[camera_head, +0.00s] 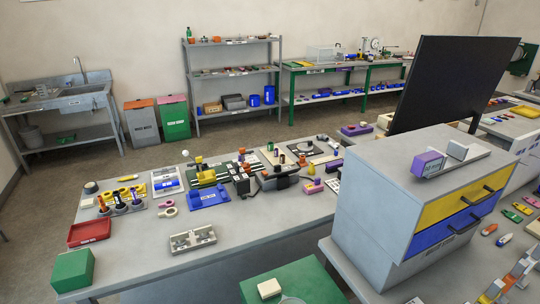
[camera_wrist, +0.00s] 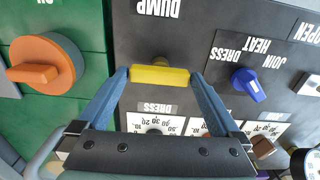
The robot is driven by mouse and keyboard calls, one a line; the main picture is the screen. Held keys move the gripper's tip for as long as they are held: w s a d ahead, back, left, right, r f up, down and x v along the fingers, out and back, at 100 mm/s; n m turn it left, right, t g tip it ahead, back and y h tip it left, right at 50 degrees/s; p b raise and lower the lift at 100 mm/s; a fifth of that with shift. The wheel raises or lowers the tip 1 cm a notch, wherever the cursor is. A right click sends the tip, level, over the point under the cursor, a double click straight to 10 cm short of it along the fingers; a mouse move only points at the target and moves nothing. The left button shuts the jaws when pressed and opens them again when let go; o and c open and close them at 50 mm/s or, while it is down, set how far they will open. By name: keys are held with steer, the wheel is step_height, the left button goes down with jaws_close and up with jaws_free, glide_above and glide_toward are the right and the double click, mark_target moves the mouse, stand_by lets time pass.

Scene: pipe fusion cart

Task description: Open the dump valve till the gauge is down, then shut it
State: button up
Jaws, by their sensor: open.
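In the wrist view, seen upside down, a yellow bar handle (camera_wrist: 160,75) sits on a dark panel (camera_wrist: 200,30) by the word DUMP. It lies level across the picture. My gripper (camera_wrist: 160,77) is open, with one blue fingertip at each end of the handle. I cannot tell whether either fingertip touches it. White gauge faces with numbers (camera_wrist: 150,123) show below the handle, partly covered by my gripper. I cannot read a needle on them. The head view does not clearly show my gripper or this valve.
In the wrist view, a blue pointer knob (camera_wrist: 247,85) marked DRESS, JOIN and HEAT is right of the handle. An orange knob (camera_wrist: 35,74) on a green panel is at left. The head view shows a crowded grey bench (camera_head: 240,230) and a dark screen (camera_head: 450,80).

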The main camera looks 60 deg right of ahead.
step_height(320, 180, up, 13)
stand_by(0.6)
stand_by(0.4)
